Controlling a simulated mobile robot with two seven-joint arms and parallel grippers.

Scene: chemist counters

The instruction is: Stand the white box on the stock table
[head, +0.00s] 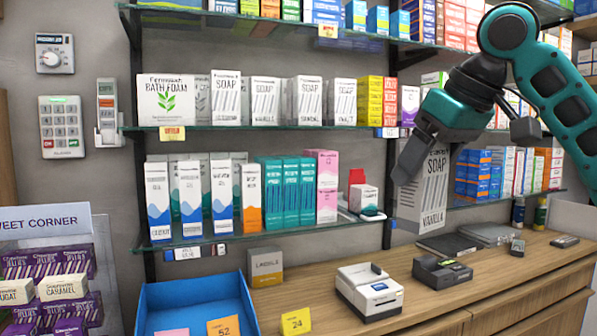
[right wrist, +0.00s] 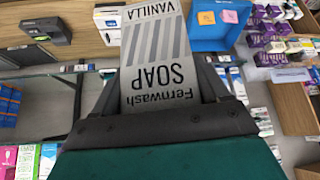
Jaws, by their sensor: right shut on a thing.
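A white box (head: 424,198) with grey diagonal stripes, lettered "SOAP" and "VANILLA", hangs upright in my right gripper (head: 410,165) in the head view. The jaws are shut on its upper part, and it is in front of the glass shelves. In the right wrist view the box (right wrist: 154,55) sits between the two dark fingers of the right gripper (right wrist: 155,98), its lettering upside down. I cannot tell whether the wooden-topped counter (head: 535,270) is the stock table. My left gripper is not in view.
The counter carries a white card printer (head: 369,290), a dark terminal (head: 442,271) and dark flat items (head: 490,234). A blue tray (head: 200,297) stands at its left. Shelves behind hold more white soap boxes (head: 309,101). The counter's front right part is bare.

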